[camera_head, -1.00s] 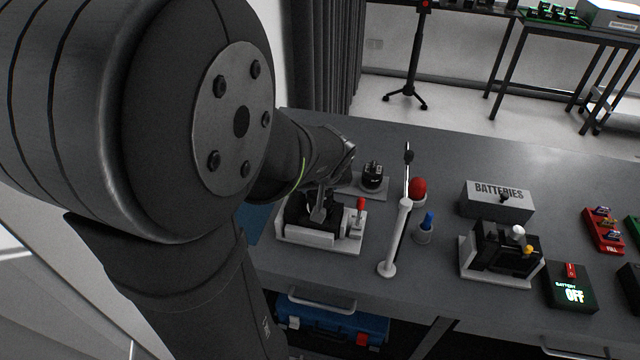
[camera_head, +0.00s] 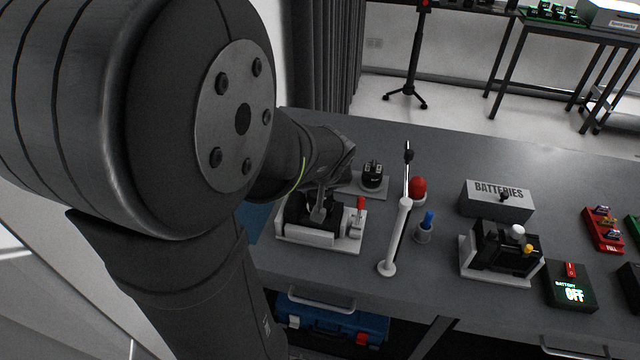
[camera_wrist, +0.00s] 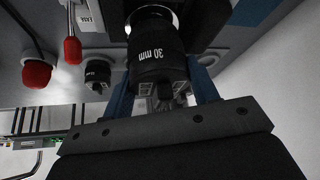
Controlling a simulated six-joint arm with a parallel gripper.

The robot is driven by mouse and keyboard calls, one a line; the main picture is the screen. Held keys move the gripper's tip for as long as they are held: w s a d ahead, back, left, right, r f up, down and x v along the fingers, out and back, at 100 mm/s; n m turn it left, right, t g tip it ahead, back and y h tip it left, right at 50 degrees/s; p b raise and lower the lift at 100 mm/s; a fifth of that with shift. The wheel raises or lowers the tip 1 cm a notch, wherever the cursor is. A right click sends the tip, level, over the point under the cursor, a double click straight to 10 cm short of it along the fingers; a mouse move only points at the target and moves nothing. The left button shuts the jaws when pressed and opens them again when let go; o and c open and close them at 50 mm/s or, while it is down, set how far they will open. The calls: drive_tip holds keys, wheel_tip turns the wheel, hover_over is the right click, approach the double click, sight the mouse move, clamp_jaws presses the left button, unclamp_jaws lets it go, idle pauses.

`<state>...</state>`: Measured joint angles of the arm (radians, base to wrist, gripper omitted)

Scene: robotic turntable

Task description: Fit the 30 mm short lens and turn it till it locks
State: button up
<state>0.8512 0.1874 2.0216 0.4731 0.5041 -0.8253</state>
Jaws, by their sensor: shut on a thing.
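The black 30 mm lens (camera_wrist: 155,52) fills the middle of the wrist view, its white "30 mm" marking readable. My gripper (camera_wrist: 162,82) is shut on it, with blue fingers on either side. The lens's far end points at the black camera body (camera_wrist: 205,22); I cannot tell whether it is seated in it. In the head view my gripper (camera_head: 320,205) is over the black camera body on its white cradle (camera_head: 300,236), which has a red-topped lever (camera_head: 361,203). The lens is hidden there behind my arm and gripper.
A black round part (camera_head: 372,174) stands on a grey plate behind the cradle. A white post (camera_head: 396,240), a red dome (camera_head: 418,187) and a blue-topped peg (camera_head: 425,226) stand to the right. A batteries box (camera_head: 497,201) and a second device (camera_head: 503,252) are farther right.

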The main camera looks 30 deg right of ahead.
drive_tip(key=shift+f, duration=0.65)
idle(1.5)
drive_tip(key=shift+m+g+h, duration=0.4)
drive_tip(key=shift+m+h, duration=0.3)
drive_tip(key=shift+m, duration=0.8)
drive_tip(key=shift+m+g+h, duration=0.3)
drive_tip(key=shift+m, duration=0.4)
drive_tip(key=shift+m, duration=0.6)
drive_tip(key=shift+m+g+h, duration=0.4)
drive_tip(key=shift+m+g, duration=0.3)
drive_tip(key=shift+m, duration=0.5)
drive_tip(key=o, duration=1.3)
drive_tip(key=shift+c, duration=0.2)
